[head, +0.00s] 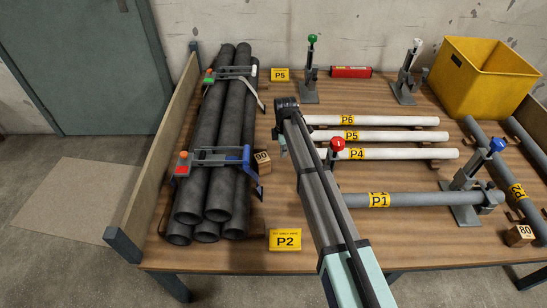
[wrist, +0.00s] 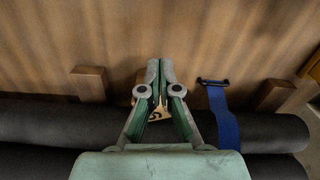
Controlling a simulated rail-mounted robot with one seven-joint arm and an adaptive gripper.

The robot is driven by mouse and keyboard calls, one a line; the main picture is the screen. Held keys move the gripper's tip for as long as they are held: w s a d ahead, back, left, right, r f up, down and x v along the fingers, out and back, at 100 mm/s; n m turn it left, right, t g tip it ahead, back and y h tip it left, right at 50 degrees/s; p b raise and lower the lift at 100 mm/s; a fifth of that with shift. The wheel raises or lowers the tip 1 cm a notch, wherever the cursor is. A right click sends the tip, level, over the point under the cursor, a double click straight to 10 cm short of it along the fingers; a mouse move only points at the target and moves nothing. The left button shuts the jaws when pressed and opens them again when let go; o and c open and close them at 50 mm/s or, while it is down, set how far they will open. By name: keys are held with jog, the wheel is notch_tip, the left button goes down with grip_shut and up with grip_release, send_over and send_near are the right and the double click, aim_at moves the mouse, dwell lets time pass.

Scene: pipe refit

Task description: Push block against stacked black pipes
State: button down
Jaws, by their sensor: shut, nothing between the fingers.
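Two strap clamps (head: 212,156) span the pipe stack, with a blue strap (wrist: 222,112) hanging down its side. White pipes (head: 390,136), a grey P1 pipe (head: 415,199) and upright toggle clamps lie to the right. A yellow P2 sign (head: 285,240) stands in front.

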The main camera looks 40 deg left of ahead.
aim_at(269, 173)
notch_tip(269, 173, down, 9)
jog(key=shift+w+r+p, duration=0.1)
jog(key=shift+p, duration=0.45)
jog(key=shift+s+a+p, duration=0.35)
jog(key=shift+s+a, duration=0.7)
jog(key=shift+s, duration=0.05)
jog(key=shift+s+a, duration=0.35)
jog(key=shift+s+a, duration=0.75)
